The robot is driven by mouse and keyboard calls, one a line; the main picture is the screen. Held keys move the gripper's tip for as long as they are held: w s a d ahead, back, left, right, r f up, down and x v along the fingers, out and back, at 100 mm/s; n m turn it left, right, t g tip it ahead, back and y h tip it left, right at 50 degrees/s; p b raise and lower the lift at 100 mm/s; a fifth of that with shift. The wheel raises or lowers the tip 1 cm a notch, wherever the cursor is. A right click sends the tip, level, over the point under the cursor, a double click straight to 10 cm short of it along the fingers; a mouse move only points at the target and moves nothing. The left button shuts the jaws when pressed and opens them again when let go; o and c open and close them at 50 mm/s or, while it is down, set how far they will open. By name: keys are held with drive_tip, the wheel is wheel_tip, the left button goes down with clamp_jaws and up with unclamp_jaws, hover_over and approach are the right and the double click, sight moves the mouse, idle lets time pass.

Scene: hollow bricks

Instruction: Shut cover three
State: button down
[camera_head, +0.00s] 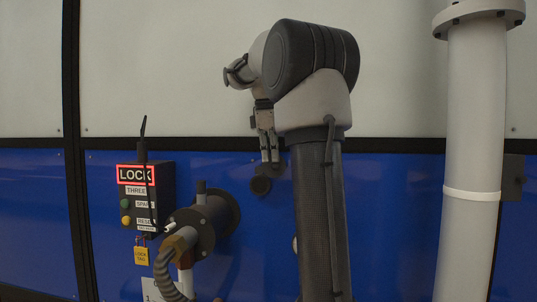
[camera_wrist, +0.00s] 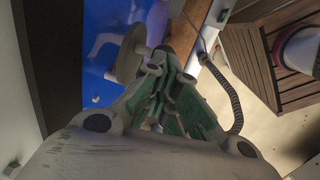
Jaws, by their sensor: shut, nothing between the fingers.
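My gripper (camera_head: 270,163) hangs pointing down in front of the blue panel in the head view, its fingers together and empty. A small dark round piece (camera_head: 260,185) shows just below the fingertips; I cannot tell whether they touch. A box labelled LOCK THREE (camera_head: 149,198) with a red-lit frame is on the panel at left. Beside it a dark flanged fitting (camera_head: 207,224) juts out, joined to a hose. I cannot tell which part is cover three. In the wrist view my gripper (camera_wrist: 160,62) is closed beside a pale round disc (camera_wrist: 130,55) on a short stem.
A ribbed hose (camera_head: 170,272) curves down from a brass coupling (camera_head: 178,243). A white vertical pipe (camera_head: 474,130) stands at right. In the wrist view a wooden slatted object (camera_wrist: 285,60) and the hose (camera_wrist: 232,95) lie to the right.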

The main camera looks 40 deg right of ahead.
drive_tip(key=shift+s+d+f+t+y, duration=0.45)
drive_tip(key=shift+f+t+y, duration=0.05)
drive_tip(key=shift+t+y, duration=0.3)
drive_tip(key=shift+s+d+f+m+t+y, duration=0.15)
drive_tip(key=shift+s+d+f+t+y, duration=0.05)
drive_tip(key=shift+f+t+y, duration=0.25)
drive_tip(key=shift+s+d+f+m+t+y, duration=0.2)
drive_tip(key=shift+f+t+y, duration=0.15)
drive_tip(key=shift+t, duration=0.2)
wheel_tip(320, 180, down, 9)
drive_tip(key=w+a+m+t+y, duration=0.1)
drive_tip(key=t+y, duration=0.7)
drive_tip(key=t, duration=0.2)
drive_tip(key=shift+w+a, duration=0.35)
drive_tip(key=shift+f+m, duration=0.1)
drive_tip(key=shift+m, duration=0.15)
